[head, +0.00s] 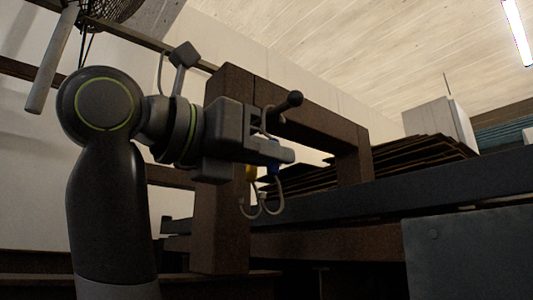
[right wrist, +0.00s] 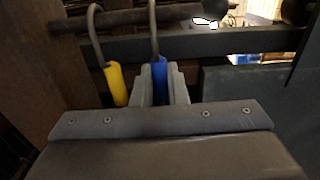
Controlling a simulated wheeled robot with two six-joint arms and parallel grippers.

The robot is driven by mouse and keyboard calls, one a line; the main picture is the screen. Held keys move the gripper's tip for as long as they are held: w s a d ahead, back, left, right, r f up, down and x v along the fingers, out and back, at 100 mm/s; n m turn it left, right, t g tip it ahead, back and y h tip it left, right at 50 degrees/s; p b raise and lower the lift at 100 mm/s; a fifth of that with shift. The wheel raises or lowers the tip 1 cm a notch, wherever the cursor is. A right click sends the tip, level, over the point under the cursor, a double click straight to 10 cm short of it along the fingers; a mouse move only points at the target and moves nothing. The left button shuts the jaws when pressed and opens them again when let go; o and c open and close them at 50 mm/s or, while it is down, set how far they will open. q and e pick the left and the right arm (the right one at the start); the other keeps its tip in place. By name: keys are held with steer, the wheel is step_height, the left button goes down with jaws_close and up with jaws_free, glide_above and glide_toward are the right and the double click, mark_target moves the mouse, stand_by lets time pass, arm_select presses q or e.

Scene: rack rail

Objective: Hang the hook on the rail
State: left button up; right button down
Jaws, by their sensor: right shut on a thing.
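A hook with a blue sleeve (right wrist: 159,80) is between the fingers of my right gripper (right wrist: 160,85), which is shut on it. Its grey wire rises in front of the dark rail (right wrist: 130,20) in the right wrist view; I cannot tell whether it rests on the rail. A hook with a yellow sleeve (right wrist: 116,84) is beside it on the left, its wire also up at the rail. In the head view my right gripper (head: 275,153) is just below the rail's knobbed end (head: 292,100). The blue sleeve (head: 273,163) is partly hidden; curved lower ends show below. My left gripper is not in view.
A brown frame with a thick post (head: 222,215) stands right behind my right gripper. A long dark beam (head: 410,190) runs to the right, with stacked boards (head: 410,155) behind it. A grey panel (head: 470,255) is at lower right.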

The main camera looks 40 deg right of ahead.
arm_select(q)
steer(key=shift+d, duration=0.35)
arm_select(e)
steer(key=shift+d+r, duration=0.2)
steer(key=shift+r, duration=0.3)
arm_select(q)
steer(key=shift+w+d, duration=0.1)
arm_select(e)
steer(key=shift+a+r, duration=0.1)
steer(key=shift+r, duration=0.05)
steer(key=shift+a+r, duration=0.55)
steer(key=shift+r, duration=0.1)
